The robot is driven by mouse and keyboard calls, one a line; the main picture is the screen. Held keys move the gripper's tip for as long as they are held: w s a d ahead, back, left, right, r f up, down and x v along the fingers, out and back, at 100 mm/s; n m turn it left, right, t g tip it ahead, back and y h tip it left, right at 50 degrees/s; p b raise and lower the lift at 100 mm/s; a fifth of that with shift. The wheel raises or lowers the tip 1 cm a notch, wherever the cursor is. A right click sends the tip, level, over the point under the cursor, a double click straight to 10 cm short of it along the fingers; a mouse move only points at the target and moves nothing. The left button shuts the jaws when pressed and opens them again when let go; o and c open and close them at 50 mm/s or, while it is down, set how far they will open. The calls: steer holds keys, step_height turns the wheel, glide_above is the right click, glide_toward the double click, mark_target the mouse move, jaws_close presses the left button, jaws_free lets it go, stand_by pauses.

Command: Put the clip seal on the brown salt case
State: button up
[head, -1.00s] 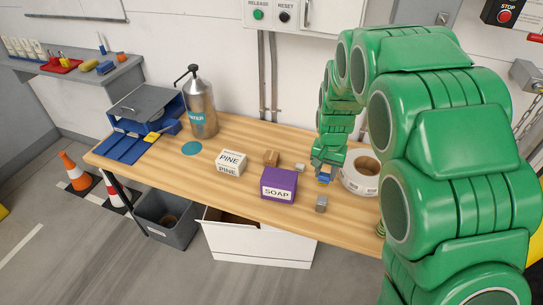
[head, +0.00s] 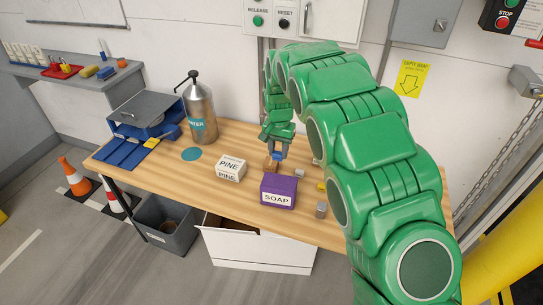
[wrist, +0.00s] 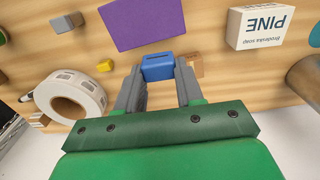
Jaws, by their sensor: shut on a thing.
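My gripper (head: 277,158) is shut on a blue clip seal (wrist: 158,67), a small block with a slot, held between the two grey fingers. In the head view the clip seal (head: 278,155) shows at the fingertips. The brown salt case (head: 270,164) is a small brown box on the table behind the purple soap box. It lies just beside and below the clip seal in the head view. In the wrist view the case (wrist: 194,63) shows right of the clip seal, partly hidden by a finger. I cannot tell whether they touch.
The purple SOAP box (head: 279,191) stands close in front, the white PINE box (head: 231,168) to the left. Small grey (head: 321,209) and yellow (head: 321,187) blocks lie to the right. A white tape roll (wrist: 70,98) is near the gripper. A metal bottle (head: 199,110) stands at the back.

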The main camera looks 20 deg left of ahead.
steer(key=shift+w+a+f, duration=1)
steer(key=shift+w+f, duration=0.45)
steer(key=shift+w, duration=0.25)
steer(key=shift+w+a+f, duration=1)
steer(key=shift+w+f, duration=0.45)
steer(key=shift+w, duration=0.3)
steer(key=shift+w+a+f, duration=1)
steer(key=shift+w+f, duration=0.45)
steer(key=shift+w, duration=0.25)
steer(key=shift+w+a+f, duration=0.1)
steer(key=shift+w+f, duration=0.1)
steer(key=shift+f, duration=1.65)
steer(key=shift+f, duration=0.15)
steer(key=o, duration=1)
steer(key=shift+r, duration=0.2)
